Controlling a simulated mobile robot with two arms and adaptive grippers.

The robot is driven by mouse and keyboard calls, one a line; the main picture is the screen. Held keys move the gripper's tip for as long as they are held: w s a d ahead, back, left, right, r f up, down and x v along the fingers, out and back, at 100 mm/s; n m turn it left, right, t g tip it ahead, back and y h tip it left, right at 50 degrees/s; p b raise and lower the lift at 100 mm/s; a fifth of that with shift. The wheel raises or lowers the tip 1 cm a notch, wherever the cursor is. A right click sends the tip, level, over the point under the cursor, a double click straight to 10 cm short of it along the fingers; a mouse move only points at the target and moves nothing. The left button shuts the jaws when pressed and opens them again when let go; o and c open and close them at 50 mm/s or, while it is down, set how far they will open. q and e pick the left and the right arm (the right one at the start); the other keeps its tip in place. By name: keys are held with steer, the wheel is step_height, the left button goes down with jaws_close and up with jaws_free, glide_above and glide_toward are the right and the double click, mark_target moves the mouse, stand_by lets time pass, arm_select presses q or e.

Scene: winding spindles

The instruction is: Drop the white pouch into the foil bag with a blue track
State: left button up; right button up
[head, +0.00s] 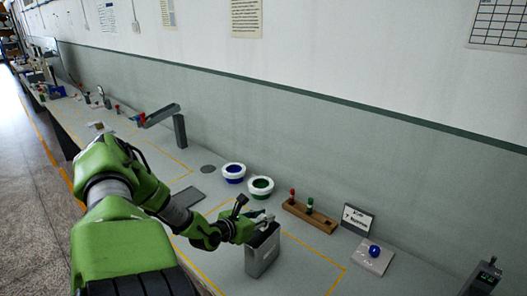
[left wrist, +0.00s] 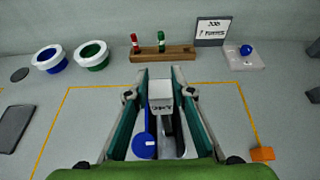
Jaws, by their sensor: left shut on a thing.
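My left gripper (head: 258,218) reaches over the table from the left and is shut on the white pouch (left wrist: 160,94), a small pale block with dark print between its fingers in the left wrist view. Just below in the head view stands a grey metallic upright container (head: 262,254), which looks like the foil bag. In the left wrist view a blue rounded piece (left wrist: 145,146) and a dark slot show under the pouch, between the fingers. Whether the blue piece is the bag's track, I cannot tell. The pouch is mostly hidden in the head view. My right gripper is not in view.
A blue-centred ring (head: 233,172) and a green-centred ring (head: 260,187) stand behind. A wooden rack (head: 310,216) holds red and green spindles. A sign (head: 357,220) and a blue ball (head: 375,251) on a pale base are to the right. An orange block (left wrist: 262,154) lies lower right.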

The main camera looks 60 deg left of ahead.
arm_select(q)
steer(key=shift+f+b, duration=1.4)
steer(key=shift+f, duration=0.7)
steer(key=o, duration=1)
steer(key=shift+c, duration=0.2)
step_height(320, 180, up, 3)
steer(key=p, duration=0.3)
steer(key=shift+r+p, duration=0.2)
steer(key=shift+p, duration=0.2)
steer(key=shift+r+p, duration=0.35)
steer(key=shift+r, duration=0.5)
